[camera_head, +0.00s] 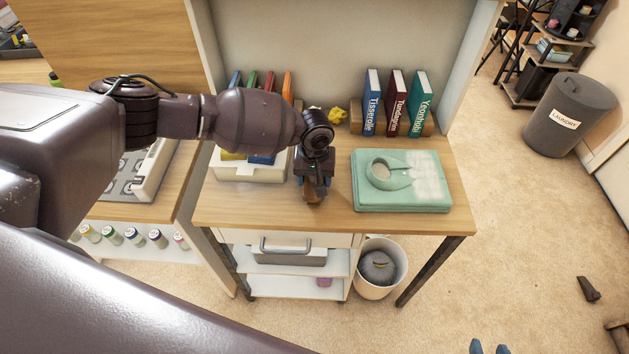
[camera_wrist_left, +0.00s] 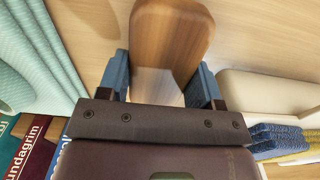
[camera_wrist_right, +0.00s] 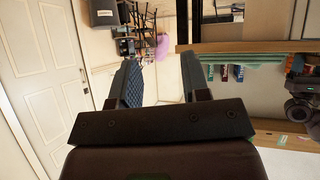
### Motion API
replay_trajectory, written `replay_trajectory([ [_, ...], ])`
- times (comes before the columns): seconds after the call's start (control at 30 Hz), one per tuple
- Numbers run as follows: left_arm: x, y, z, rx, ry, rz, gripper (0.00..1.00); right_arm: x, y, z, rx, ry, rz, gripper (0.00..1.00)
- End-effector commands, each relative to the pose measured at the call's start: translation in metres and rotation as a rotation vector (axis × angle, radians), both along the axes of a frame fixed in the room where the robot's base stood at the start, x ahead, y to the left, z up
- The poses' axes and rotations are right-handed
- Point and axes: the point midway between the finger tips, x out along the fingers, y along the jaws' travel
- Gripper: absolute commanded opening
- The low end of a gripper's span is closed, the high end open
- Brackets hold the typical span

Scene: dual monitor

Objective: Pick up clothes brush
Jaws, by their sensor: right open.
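The clothes brush (camera_head: 310,193), with a brown wooden back, lies near the front middle of the desk. My left gripper (camera_head: 314,180) is right above it and hides most of it in the head view. In the left wrist view the brush's wooden back (camera_wrist_left: 172,35) reaches in between the two blue fingertips of my left gripper (camera_wrist_left: 162,85). The fingers are wide apart, one on each side of the brush; contact cannot be made out. My right gripper (camera_head: 490,347) is open and empty, low at the bottom right of the head view, away from the desk.
A green folded item (camera_head: 425,185) lies right of the brush. A cream box (camera_head: 235,172) stands to its left. Books (camera_head: 395,105) and a crumpled yellow thing (camera_head: 337,115) are behind. A white bin (camera_head: 395,285) stands below the desk; a laundry bin (camera_head: 568,115) is at the right.

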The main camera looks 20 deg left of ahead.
Motion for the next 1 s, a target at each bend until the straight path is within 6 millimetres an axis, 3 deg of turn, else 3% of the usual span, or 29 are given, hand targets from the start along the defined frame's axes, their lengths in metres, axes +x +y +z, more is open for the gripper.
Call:
replay_trajectory([
  [0.03,0.000,0.000,0.000,0.000,0.000,0.000,0.46,0.000,0.000,0.000,0.000,0.000,0.000,0.43],
  [0.13,0.000,0.000,0.000,0.000,0.000,0.000,0.34,0.000,0.000,0.000,0.001,0.000,-0.001,0.43],
  [0.47,0.000,0.000,0.007,-0.001,-0.001,0.001,0.34,0.001,0.002,0.003,0.005,-0.004,-0.004,0.43],
  [0.67,0.001,0.000,0.041,-0.002,-0.005,0.000,0.34,0.002,0.002,0.011,0.007,-0.014,-0.006,0.43],
  [1.0,0.000,0.000,0.128,-0.001,-0.004,-0.001,0.34,-0.006,-0.001,0.020,0.005,-0.005,-0.012,0.43],
])
